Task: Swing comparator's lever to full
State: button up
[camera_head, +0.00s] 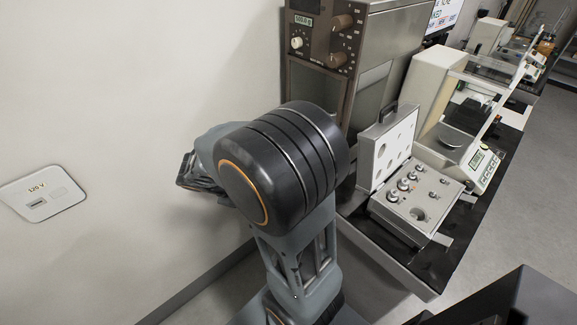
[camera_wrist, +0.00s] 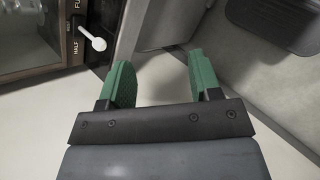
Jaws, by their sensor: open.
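The comparator (camera_head: 385,30) is a tall grey and brown cabinet at the top middle of the head view, with a small display and knobs on its brown panel. Its lever (camera_wrist: 92,38) shows in the wrist view as a short white handle with a round end, slanting down and right. Labels beside it read HALF and, cut off at the top edge, FU. My gripper (camera_wrist: 162,72) has green fingers that are apart and empty. The lever lies beyond and left of the left finger, not between the fingers. In the head view my arm mostly hides the gripper.
An open case of weights (camera_head: 405,225) stands on the dark bench right of my arm. A white balance (camera_head: 437,90) with a raised clear cover stands behind it. A wall (camera_head: 120,120) with a socket plate (camera_head: 42,192) is on the left.

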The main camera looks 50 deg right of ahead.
jog(key=w+d+f+n+t+h+b, duration=0.2)
jog(key=w+d+f+n+h, duration=0.7)
jog(key=f+n+h, duration=0.1)
jog(key=d, duration=1.3)
jog(key=shift+s+d+f+p, duration=0.2)
jog(key=shift+s+d+p, duration=0.15)
jog(key=shift+s+p, duration=0.05)
jog(key=shift+c, duration=0.4)
grip_shut()
